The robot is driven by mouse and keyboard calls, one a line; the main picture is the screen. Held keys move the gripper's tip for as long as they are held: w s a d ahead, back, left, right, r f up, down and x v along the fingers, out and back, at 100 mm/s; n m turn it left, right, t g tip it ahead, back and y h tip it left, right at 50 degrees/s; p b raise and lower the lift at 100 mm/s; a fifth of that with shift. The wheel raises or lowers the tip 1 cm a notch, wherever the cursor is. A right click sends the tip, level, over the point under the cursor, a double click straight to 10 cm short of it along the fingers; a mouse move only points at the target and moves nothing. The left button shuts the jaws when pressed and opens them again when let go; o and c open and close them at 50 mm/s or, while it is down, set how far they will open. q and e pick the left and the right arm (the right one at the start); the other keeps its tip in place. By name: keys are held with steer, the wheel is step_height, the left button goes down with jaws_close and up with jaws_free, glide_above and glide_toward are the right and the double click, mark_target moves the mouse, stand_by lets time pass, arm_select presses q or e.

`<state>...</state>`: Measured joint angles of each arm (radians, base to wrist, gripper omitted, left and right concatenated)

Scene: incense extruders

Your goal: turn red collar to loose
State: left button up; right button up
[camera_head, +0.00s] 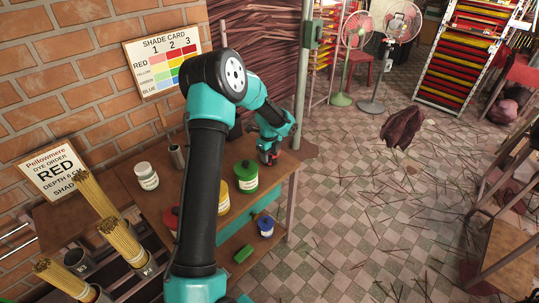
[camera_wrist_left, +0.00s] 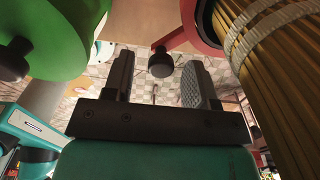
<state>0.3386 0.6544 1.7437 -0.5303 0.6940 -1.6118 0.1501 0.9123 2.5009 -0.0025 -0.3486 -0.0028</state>
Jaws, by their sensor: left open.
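In the left wrist view, the red collar (camera_wrist_left: 203,28) curves beside a thick bundle of sticks (camera_wrist_left: 275,55) at the top right. A red lever reaches from the collar to a black knob (camera_wrist_left: 161,63). My right gripper is not in view.
A green-lidded jar (camera_head: 246,176) and a white-lidded jar (camera_head: 147,177) stand on the wooden table (camera_head: 150,208). Pots of stick bundles (camera_head: 121,240) stand at the lower left. A large green round object (camera_wrist_left: 50,40) is close to the gripper's left in the wrist view.

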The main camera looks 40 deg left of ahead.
arm_select(q)
step_height(320, 180, up, 17)
steer(key=shift+r, duration=0.2)
stand_by(0.6)
stand_by(0.3)
steer(key=s+d+f+n+h, duration=0.15)
steer(key=d+f+n, duration=0.25)
steer(key=d+f, duration=0.55)
steer(key=s+d+f+n+h, duration=0.1)
steer(key=s+d+f+n, duration=0.4)
steer(key=f, duration=0.7)
steer(key=s+d+f+n, duration=0.6)
steer(key=s, duration=0.2)
steer(key=s+d+f+n+h, duration=0.1)
steer(key=s+d+f+n, duration=0.5)
steer(key=s, duration=0.3)
steer(key=shift+d+f+t, duration=0.2)
steer(key=shift+d+t, duration=0.2)
steer(key=shift+d, duration=0.2)
steer(key=shift+a, duration=0.1)
